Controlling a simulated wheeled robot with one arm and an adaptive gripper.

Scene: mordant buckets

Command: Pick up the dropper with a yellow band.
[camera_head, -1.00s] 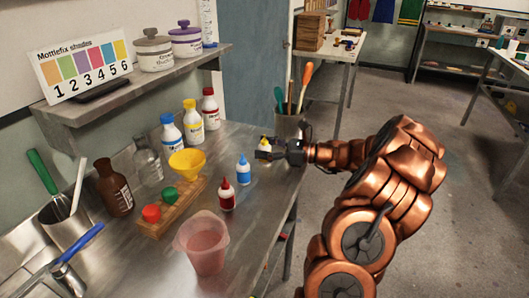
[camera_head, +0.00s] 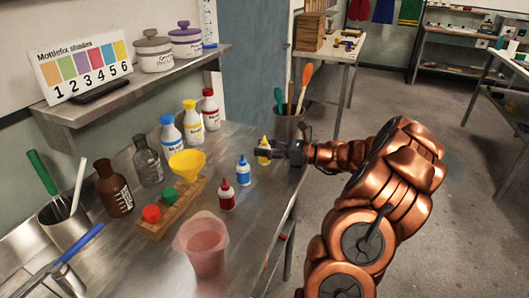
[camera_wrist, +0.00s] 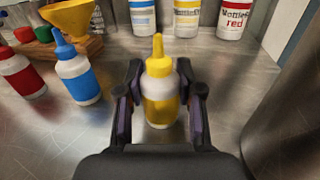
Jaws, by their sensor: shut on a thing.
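The dropper with a yellow band (camera_head: 263,153) is a small white bottle with a yellow nozzle and a yellow label, upright near the right end of the metal bench. In the wrist view, the dropper (camera_wrist: 160,93) stands between the two dark fingers of my gripper (camera_wrist: 161,108). My gripper (camera_head: 266,151) is shut on its body from the right in the head view. Whether its base touches the bench cannot be told. A blue-banded dropper (camera_head: 243,171) and a red-banded dropper (camera_head: 227,196) stand to its left; both also show at left in the wrist view.
A wooden rack (camera_head: 158,226) holds a yellow funnel (camera_head: 187,162) and red and green caps. Blue, yellow and red labelled bottles (camera_head: 193,126) stand behind. A pink beaker (camera_head: 204,248) is at the front. A metal pot (camera_head: 288,127) with tools stands behind my gripper.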

